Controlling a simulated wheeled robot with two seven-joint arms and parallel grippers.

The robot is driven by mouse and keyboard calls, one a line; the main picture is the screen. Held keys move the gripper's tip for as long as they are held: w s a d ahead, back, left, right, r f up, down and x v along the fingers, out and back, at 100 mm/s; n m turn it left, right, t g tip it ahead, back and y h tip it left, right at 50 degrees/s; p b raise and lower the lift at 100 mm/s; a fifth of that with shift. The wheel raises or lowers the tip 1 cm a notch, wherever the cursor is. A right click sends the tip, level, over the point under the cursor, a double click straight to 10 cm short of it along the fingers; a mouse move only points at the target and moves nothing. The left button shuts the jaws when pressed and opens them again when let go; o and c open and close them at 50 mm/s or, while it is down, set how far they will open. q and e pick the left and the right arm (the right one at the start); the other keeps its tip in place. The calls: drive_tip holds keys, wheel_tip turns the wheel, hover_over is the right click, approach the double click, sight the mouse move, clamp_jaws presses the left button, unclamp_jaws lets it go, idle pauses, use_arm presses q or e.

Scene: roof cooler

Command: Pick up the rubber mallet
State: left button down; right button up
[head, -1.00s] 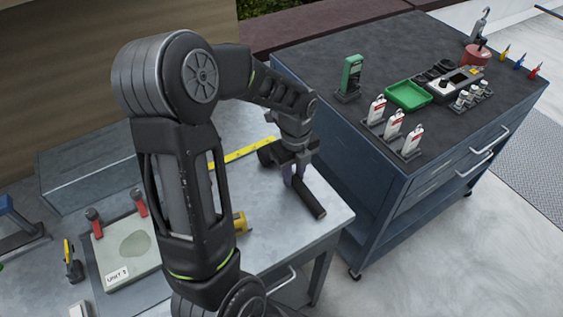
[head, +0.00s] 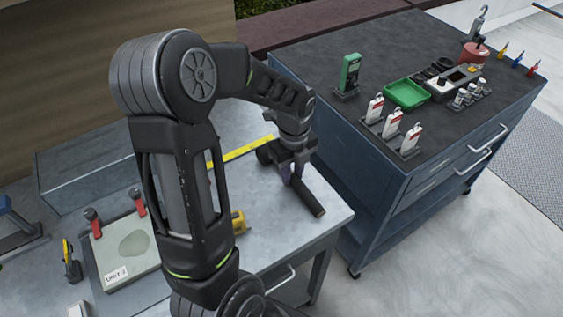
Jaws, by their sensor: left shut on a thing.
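The rubber mallet (head: 308,197) has a dark head and a dark handle and lies at the right end of the grey workbench (head: 285,236). Its head is at the upper left and its handle points to the lower right. My left gripper (head: 292,178) comes down from above and is shut on the mallet's handle near the head. The fingers hide part of the handle. I cannot tell whether the mallet touches the bench. My right gripper is not in view.
A yellow ruler strip (head: 240,153) lies behind my left arm. A plate clamped with red-handled clamps (head: 125,245) and a yellow tool (head: 239,222) are on the bench.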

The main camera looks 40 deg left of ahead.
sight(292, 174)
use_arm(q)
drive_tip(key=shift+r, duration=0.1)
wheel_tip(292, 174, up, 10)
drive_tip(key=b, duration=0.1)
idle(0.4)
